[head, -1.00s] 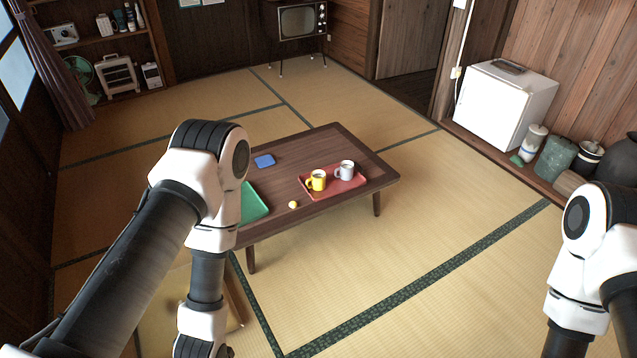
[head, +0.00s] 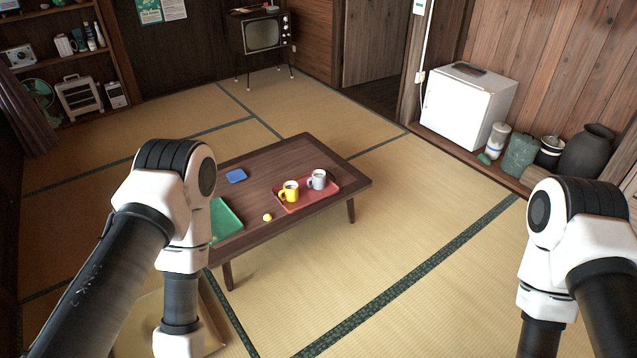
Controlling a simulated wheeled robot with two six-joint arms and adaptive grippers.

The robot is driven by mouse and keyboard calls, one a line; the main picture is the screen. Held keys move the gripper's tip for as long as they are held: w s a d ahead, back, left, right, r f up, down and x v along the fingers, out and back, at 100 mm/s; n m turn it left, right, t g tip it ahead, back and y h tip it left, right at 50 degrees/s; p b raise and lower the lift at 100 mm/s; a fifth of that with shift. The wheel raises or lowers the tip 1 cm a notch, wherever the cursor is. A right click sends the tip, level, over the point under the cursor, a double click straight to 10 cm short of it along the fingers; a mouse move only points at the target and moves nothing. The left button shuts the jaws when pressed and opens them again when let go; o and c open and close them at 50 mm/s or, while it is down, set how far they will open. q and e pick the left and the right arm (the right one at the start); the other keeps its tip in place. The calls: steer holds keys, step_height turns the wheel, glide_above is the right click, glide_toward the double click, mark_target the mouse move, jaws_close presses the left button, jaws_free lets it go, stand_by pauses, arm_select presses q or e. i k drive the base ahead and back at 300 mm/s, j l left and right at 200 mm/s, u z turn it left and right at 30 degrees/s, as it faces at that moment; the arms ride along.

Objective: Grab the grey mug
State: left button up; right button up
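The grey mug (head: 319,180) stands upright on a red tray (head: 328,197) on the low brown wooden table (head: 262,167). A yellow mug (head: 290,191) stands on the same tray, just left of the grey mug. My two arms show at the left and right of the head view, apart from the table's mugs. Both grippers are below the bottom edge of the picture, so their state is hidden.
A green tray (head: 226,220), a blue item (head: 236,176) and a small yellow item (head: 267,217) lie on the table. A cushion (head: 135,325) lies at its near left. A white fridge (head: 468,106) and jars (head: 586,151) line the right wall. Tatami right of the table is clear.

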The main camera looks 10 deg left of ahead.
mark_target(316, 181)
steer(key=i+l+z, duration=0.15)
steer(key=i, duration=2.55)
